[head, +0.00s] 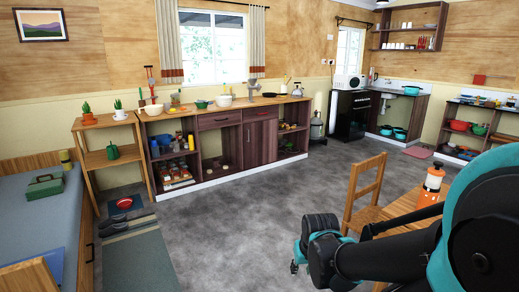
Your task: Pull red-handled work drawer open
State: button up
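No red handle can be made out in the head view. The long wooden counter has two dark brown drawer fronts, a left one (219,121) and a right one (259,115). Both look closed, and their handles are too small to tell in colour. My arm reaches in from the lower right, with dark and teal links. My gripper (296,265) hangs low over the floor, partly behind my own wrist, well in front of the counter and touching nothing visible. Its fingers are too small and hidden to tell whether they are open.
A bed (38,215) and a plant shelf (108,160) are on the left. A black oven (352,118) is at the back. The grey floor (240,210) between is clear.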

aim_at(252, 114)
jog(key=i, duration=4)
jog(key=i+u, duration=0.15)
jog(key=i, duration=0.5)
jog(key=i+l+u, duration=0.15)
jog(key=i, duration=0.5)
jog(key=l, duration=0.1)
